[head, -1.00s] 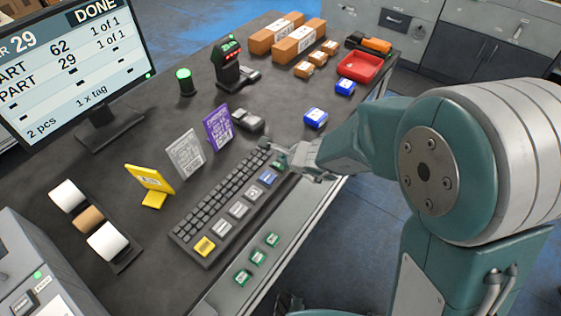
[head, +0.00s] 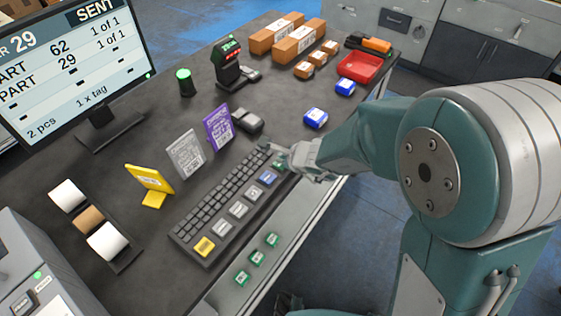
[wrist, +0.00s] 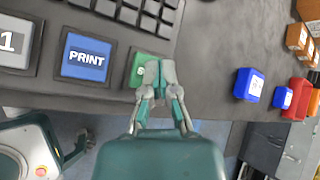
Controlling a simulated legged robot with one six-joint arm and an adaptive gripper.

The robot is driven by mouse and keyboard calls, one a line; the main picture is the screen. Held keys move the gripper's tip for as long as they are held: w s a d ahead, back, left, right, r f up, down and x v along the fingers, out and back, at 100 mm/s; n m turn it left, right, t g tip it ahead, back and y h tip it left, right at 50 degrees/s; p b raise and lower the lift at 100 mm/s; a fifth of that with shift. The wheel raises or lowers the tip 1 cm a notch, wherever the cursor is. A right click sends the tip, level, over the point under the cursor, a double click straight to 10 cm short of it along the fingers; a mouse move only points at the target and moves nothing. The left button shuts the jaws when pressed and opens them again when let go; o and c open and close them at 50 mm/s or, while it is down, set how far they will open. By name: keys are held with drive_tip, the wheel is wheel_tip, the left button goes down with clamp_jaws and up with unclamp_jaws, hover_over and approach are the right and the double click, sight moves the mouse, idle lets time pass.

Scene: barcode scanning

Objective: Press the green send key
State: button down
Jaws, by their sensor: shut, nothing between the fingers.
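The green send key (wrist: 137,72) sits at the right end of the row of large keys on the black keyboard (head: 233,191); it also shows in the head view (head: 277,164). My gripper (wrist: 155,72) is shut and empty, with its fingertips over the right part of the key, hiding some of its label. I cannot tell if the tips touch it. In the head view my gripper (head: 277,156) is at the keyboard's far right end. The monitor (head: 75,65) reads SENT at its top right.
A blue PRINT key (wrist: 86,57) is just left of the green key. Blue boxes (head: 315,118), a red tray (head: 360,67) and brown boxes (head: 297,39) stand farther back. A scanner (head: 229,65) and several colored cards stand behind the keyboard. Small green tags (head: 257,257) lie along the front edge.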

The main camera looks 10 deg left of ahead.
drive_tip(key=shift+r, duration=0.5)
drive_tip(key=shift+r, duration=2.55)
drive_tip(key=s+d+r+n, duration=0.8)
drive_tip(key=d+r+n, duration=0.2)
drive_tip(key=d, duration=0.1)
drive_tip(key=s+d+n+h, duration=0.3)
drive_tip(key=s+d, duration=0.2)
drive_tip(key=d, duration=0.3)
drive_tip(key=s+d+r+n+h, duration=0.1)
drive_tip(key=s+d+n+h, duration=0.3)
drive_tip(key=s+d, duration=0.2)
drive_tip(key=shift+s+d+r, duration=0.15)
drive_tip(key=shift+s+d, duration=0.15)
drive_tip(key=shift+d, duration=0.65)
